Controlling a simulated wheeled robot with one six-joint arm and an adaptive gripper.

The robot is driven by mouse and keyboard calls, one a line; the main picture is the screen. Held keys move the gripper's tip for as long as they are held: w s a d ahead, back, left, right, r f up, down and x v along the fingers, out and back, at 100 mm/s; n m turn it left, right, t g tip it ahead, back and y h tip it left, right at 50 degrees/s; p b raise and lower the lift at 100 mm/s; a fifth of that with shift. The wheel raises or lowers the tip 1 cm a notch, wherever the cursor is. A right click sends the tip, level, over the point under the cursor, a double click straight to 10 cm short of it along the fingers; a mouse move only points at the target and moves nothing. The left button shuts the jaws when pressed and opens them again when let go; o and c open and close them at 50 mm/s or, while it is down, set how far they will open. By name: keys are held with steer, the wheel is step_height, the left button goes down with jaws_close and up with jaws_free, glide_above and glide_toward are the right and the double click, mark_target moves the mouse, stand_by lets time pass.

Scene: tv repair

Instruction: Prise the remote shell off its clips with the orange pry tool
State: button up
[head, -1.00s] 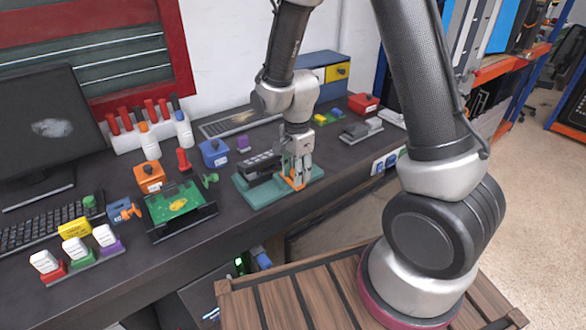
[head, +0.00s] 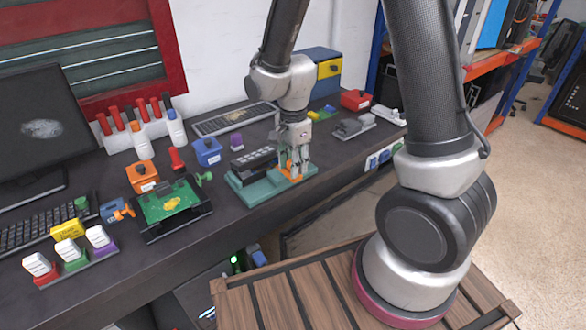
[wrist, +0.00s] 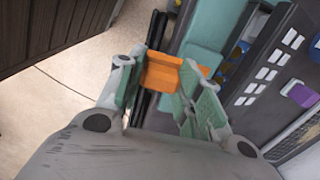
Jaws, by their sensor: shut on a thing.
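My gripper (head: 292,168) is shut on the orange pry tool (wrist: 163,72), which lies across between its two fingers in the wrist view. The gripper points down over the right part of the teal fixture (head: 262,198). The dark remote (head: 252,161) with pale buttons sits on the fixture, just left of the gripper. In the wrist view the remote (wrist: 262,82) is right of the tool, with a teal fixture part (wrist: 207,42) between. I cannot tell whether the tool's tip touches the shell or whether the clips are free.
Left of the fixture, a green circuit board (head: 170,202) sits in a black holder. Orange (head: 142,177) and blue (head: 207,152) boxes stand behind it. A grey tray (head: 352,127) is to the right. A wooden crate (head: 285,300) stands below the bench's front edge.

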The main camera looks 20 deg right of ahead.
steer(key=shift+r, duration=2.1)
